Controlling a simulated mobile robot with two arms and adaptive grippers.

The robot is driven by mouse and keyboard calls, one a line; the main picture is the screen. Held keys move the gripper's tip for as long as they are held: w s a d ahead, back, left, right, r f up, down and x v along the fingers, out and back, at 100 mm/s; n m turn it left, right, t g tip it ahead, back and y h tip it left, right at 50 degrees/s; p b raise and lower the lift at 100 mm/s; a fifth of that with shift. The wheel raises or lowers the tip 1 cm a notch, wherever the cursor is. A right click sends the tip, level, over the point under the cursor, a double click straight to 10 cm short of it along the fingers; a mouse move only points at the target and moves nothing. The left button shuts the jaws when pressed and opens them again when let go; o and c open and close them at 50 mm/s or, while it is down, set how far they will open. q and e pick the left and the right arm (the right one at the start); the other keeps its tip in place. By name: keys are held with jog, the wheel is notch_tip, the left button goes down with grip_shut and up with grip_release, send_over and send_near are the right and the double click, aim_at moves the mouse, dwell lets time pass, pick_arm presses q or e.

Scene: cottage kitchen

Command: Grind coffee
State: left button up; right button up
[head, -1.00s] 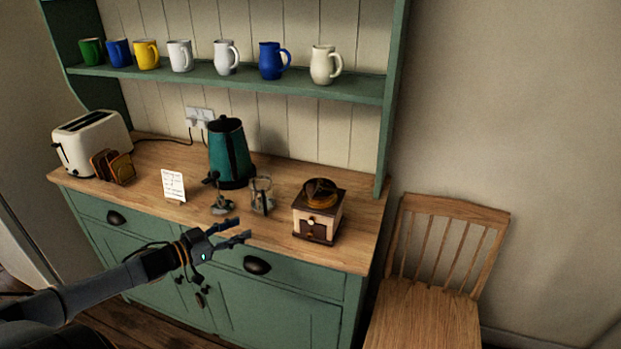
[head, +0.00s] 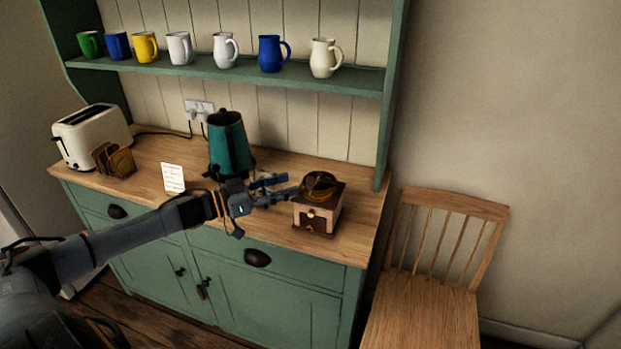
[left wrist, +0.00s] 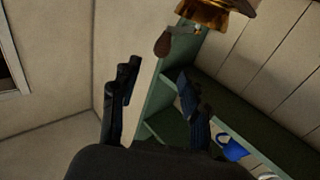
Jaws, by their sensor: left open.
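The coffee grinder (head: 318,222) stands upright near the right end of the wooden counter. It has a dark and pale wooden body, a small drawer with a knob, and a domed brass top. My left gripper (head: 291,187) is open and empty, just left of the grinder's top; whether it touches is unclear. In the left wrist view, the open fingers (left wrist: 157,76) point toward the grinder's brass top (left wrist: 208,14) and a brown wooden knob (left wrist: 162,45), which shows a little beyond them. My right gripper is not in view.
A teal kettle (head: 229,145) stands behind my left gripper. A white note card (head: 173,178), bread slices (head: 113,160) and a toaster (head: 92,135) are further left. Several mugs line the shelf (head: 240,77) above. A wooden chair (head: 425,310) stands right of the counter.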

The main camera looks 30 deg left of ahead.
aim_at(310, 178)
pick_arm(q)
jog(key=p+x, duration=0.2)
jog(key=x, duration=0.5)
jog(key=shift+w+d, duration=0.15)
jog(key=shift+w, duration=0.1)
grip_shut()
